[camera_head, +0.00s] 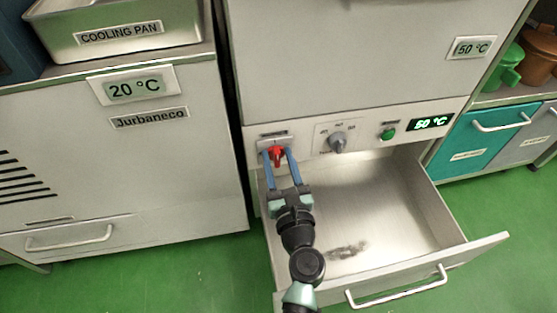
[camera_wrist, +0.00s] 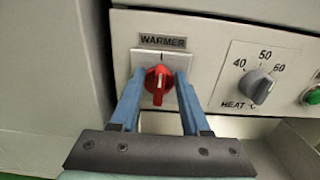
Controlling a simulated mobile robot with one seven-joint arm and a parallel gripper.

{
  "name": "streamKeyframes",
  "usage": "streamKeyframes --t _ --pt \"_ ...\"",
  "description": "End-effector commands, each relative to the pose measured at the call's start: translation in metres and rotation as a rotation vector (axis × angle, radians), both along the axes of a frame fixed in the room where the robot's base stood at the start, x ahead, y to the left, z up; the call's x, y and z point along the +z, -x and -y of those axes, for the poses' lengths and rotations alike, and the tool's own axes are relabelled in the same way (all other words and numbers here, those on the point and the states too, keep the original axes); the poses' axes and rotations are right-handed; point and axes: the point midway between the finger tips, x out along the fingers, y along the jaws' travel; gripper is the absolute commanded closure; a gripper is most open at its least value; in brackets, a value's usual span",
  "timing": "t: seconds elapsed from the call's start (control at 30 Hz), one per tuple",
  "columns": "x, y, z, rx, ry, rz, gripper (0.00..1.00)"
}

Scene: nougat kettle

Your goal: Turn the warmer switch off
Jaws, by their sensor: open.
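The warmer switch is a red rotary knob (camera_head: 277,155) on the left of the warmer's control panel. In the wrist view the red knob (camera_wrist: 158,82) sits under a "WARMER" label, with its white pointer line close to upright and a mark above it. My gripper (camera_head: 277,152) reaches over the open drawer to the panel. Its two blue fingers (camera_wrist: 157,84) are open, one on each side of the knob. I cannot tell whether either finger touches it.
A grey heat dial (camera_head: 337,142), a green button (camera_head: 388,134) and a "50 °C" display (camera_head: 430,123) are to the right on the panel. An open empty-looking drawer (camera_head: 400,205) juts out below. A cabinet (camera_head: 120,180) stands left, carrying a cooling pan (camera_head: 80,45).

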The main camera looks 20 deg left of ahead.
Motion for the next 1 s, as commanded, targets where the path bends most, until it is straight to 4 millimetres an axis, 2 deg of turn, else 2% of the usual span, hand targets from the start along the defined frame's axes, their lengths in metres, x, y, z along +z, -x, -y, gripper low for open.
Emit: streamKeyframes --t 0.17,0.27,0.43,1.0 --pt "0.0002 0.0000 -0.0004 0.001 0.000 0.000 0.54" --pt "0.0002 0.0002 -0.0002 0.001 0.000 0.000 0.68" --pt "0.0002 0.0002 -0.0001 0.001 0.001 0.001 0.99" --pt "-0.0005 0.0008 -0.0007 0.001 0.046 0.031 1.00"
